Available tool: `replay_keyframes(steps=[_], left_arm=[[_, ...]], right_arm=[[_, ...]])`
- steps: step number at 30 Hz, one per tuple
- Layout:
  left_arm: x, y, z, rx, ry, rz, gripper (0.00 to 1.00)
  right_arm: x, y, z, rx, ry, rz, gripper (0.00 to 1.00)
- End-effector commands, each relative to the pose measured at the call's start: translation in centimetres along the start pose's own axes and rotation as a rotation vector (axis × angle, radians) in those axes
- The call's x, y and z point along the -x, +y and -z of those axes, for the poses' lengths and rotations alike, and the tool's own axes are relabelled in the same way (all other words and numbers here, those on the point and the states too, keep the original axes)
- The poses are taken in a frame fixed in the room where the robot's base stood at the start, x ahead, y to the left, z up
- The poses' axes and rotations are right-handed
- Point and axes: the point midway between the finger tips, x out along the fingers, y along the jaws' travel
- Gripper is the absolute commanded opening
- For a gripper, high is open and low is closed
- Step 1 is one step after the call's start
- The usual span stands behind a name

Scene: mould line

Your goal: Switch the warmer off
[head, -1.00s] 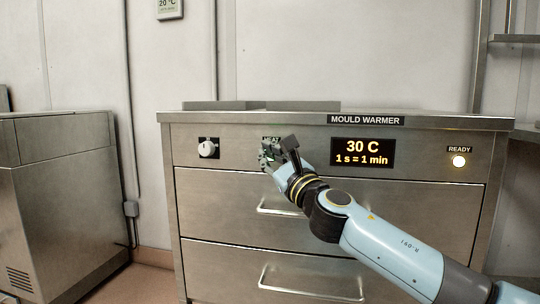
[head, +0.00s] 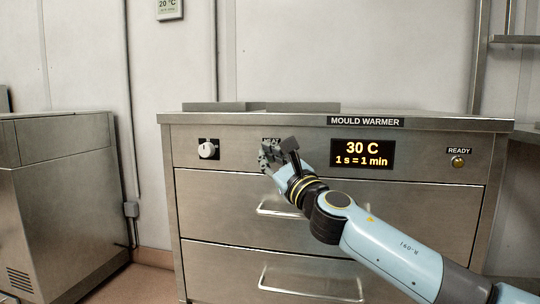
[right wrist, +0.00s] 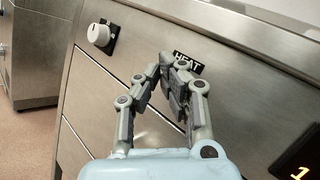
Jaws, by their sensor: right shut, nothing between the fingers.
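The mould warmer (head: 330,222) is a steel cabinet with two drawers. Its display (head: 363,153) reads 30 C and 1 s = 1 min. The READY lamp (head: 458,162) is unlit. A white knob (head: 207,150) sits on a black plate at the panel's left; it also shows in the right wrist view (right wrist: 98,34). My right gripper (head: 268,155) is shut and empty at the HEAT label (right wrist: 188,63), and its fingers (right wrist: 168,85) hide whatever lies just below that label. I cannot tell whether the fingertips touch the panel. My left gripper is not in view.
Two flat grey plates (head: 288,107) lie on the warmer's top. A steel cabinet (head: 60,200) stands at the left, with a floor gap between. Drawer handles (head: 310,284) stick out below the panel. A shelf (head: 515,39) is at the right.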

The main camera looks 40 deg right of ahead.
Motion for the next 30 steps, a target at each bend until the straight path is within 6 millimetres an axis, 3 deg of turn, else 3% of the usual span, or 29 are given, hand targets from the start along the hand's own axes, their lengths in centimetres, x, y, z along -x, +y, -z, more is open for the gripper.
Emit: replay_keyframes(steps=[8,21,30], left_arm=[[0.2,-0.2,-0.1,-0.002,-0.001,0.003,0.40],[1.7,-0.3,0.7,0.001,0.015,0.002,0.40],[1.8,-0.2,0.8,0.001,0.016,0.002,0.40]], right_arm=[[0.3,0.2,-0.2,-0.001,0.000,0.000,0.00],[3.5,2.6,-2.6,-0.002,0.000,-0.001,0.00],[4.2,3.1,-3.0,0.001,0.000,0.000,0.00]])
